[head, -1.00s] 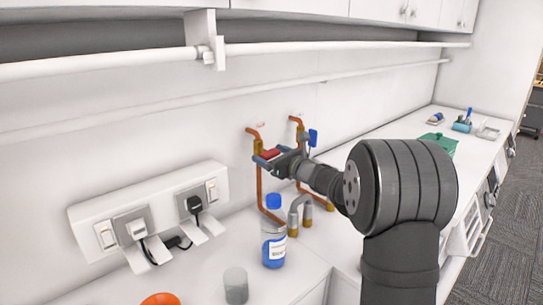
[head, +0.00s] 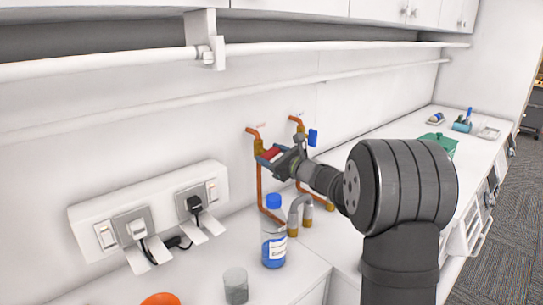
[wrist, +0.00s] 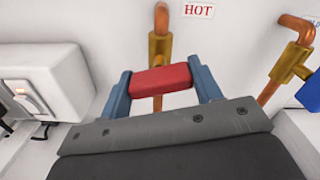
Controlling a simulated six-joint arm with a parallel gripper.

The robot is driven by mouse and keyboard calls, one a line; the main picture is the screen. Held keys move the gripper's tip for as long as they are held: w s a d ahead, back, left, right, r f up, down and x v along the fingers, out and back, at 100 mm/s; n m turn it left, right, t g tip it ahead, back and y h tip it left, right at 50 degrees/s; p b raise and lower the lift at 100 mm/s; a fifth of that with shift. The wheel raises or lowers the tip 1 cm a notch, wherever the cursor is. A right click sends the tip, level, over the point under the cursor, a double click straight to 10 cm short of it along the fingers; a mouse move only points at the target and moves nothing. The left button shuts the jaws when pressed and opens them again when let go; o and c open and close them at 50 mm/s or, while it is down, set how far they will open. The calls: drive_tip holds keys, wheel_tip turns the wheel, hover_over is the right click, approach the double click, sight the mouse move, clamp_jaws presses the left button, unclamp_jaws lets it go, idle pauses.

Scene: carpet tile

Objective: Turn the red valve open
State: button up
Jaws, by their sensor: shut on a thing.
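The red valve handle (wrist: 160,79) lies crosswise in front of a copper pipe with a brass fitting (wrist: 160,48), under a HOT label (wrist: 198,10). My gripper (wrist: 162,84) is shut on the handle, with one blue finger at each end. In the head view, the red handle (head: 271,154) shows between the fingers of my gripper (head: 273,160), close to the wall. The gripper hides part of the valve and pipe there.
A second pipe with a blue handle (head: 313,137) stands just right of my gripper. A socket box (head: 150,210) is on the wall at left.

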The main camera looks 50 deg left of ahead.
drive_tip(key=n, duration=1.1)
drive_tip(key=shift+n, duration=1.7)
drive_tip(key=o, duration=1)
drive_tip(key=shift+d, duration=0.15)
drive_tip(key=d, duration=1.7)
